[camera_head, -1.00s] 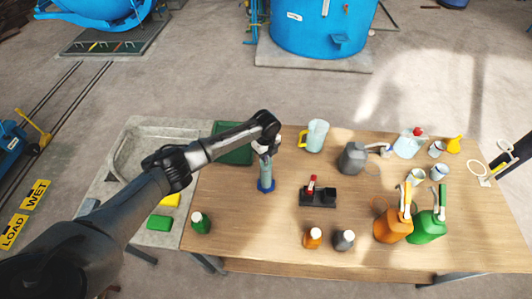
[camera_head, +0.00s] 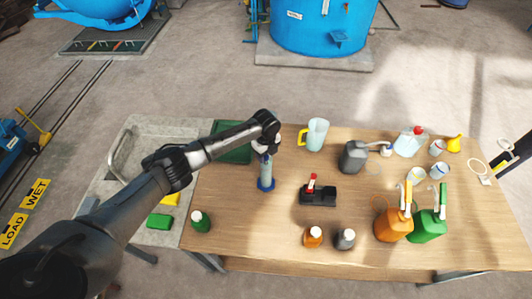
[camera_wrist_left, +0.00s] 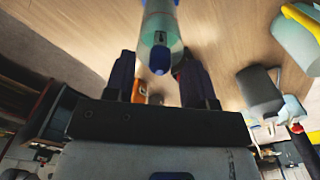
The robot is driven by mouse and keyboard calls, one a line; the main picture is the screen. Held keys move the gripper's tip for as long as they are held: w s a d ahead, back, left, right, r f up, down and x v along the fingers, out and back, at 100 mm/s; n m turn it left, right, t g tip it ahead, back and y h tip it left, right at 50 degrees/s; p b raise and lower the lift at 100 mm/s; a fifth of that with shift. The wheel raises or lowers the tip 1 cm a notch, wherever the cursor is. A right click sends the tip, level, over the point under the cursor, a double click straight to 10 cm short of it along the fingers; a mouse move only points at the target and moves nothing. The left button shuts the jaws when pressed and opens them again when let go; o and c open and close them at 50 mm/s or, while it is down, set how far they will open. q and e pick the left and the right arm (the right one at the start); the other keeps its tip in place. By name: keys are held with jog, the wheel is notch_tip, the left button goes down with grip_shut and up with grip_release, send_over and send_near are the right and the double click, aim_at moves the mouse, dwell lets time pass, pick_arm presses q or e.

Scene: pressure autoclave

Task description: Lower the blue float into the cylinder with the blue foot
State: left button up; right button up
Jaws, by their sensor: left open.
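The clear cylinder (camera_head: 265,172) stands upright on its blue foot (camera_head: 266,185) at the left part of the table. My left gripper (camera_head: 266,150) is at the cylinder's top, and its fingers are hard to make out there. In the left wrist view the open fingers (camera_wrist_left: 160,80) stand apart on either side of the cylinder (camera_wrist_left: 160,25). A small blue tip, which looks like the blue float (camera_wrist_left: 160,60), shows at the cylinder's near end between the fingers. I cannot tell how deep the float sits.
A black holder (camera_head: 318,195) with a red part stands right of the cylinder. A yellow-handled jug (camera_head: 317,134) and a grey can (camera_head: 354,157) are behind. Orange (camera_head: 392,226) and green (camera_head: 427,227) containers stand at right. A sink (camera_head: 150,143) adjoins the table's left side.

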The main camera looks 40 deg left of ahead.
pick_arm(q)
notch_tip(320, 180, up, 14)
jog(key=b, duration=0.2)
dwell(0.6)
jog(key=shift+f, duration=0.1)
dwell(1.0)
dwell(0.4)
